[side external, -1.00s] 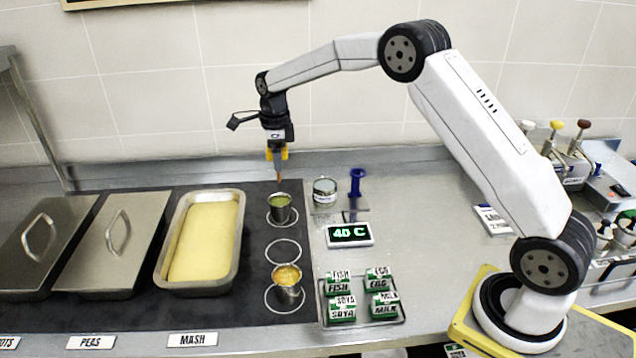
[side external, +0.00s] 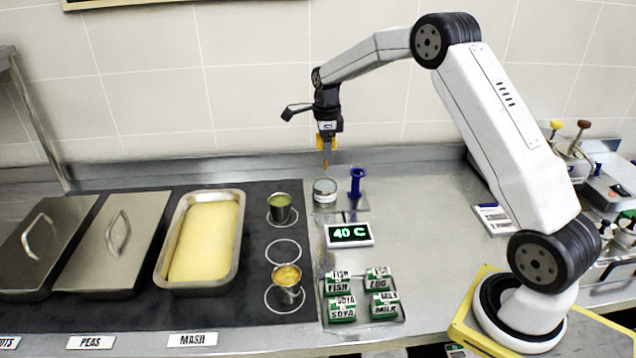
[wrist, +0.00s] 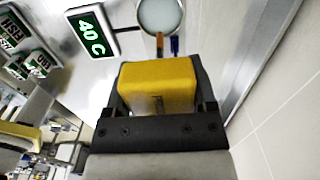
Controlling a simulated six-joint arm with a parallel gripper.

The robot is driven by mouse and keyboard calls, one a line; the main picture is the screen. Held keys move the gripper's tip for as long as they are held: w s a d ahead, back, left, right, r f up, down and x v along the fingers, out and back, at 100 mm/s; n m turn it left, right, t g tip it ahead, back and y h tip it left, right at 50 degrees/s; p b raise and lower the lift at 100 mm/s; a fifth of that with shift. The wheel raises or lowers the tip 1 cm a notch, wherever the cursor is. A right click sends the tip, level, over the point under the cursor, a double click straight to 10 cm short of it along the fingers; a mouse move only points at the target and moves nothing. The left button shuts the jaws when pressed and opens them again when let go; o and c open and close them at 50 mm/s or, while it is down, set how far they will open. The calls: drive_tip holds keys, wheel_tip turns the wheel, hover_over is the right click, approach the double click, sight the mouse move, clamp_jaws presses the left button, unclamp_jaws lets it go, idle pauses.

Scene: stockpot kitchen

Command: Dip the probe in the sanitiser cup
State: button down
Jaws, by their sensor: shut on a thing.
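My gripper (side external: 327,138) is shut on the yellow probe (side external: 320,143), which points straight down with a thin orange-brown tip. The sanitiser cup (side external: 325,193) is a small round metal cup with a pale label, standing on the steel counter. The probe tip appears just above the cup, apart from its rim. In the wrist view the probe's yellow body (wrist: 158,85) fills the middle, and the round cup (wrist: 160,15) shows at the top edge beyond the tip.
A blue holder (side external: 356,183) stands just right of the cup. A display (side external: 348,235) reading 40 C lies in front. Left are a cup of green food (side external: 280,209), an orange-filled cup (side external: 287,283) and the mash pan (side external: 240,225). A tray of allergen blocks (side external: 333,322) sits nearer.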

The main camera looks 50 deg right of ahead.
drive_tip(key=shift+f, duration=0.2)
drive_tip(key=shift+f, duration=3.75)
drive_tip(key=shift+r, duration=4.5)
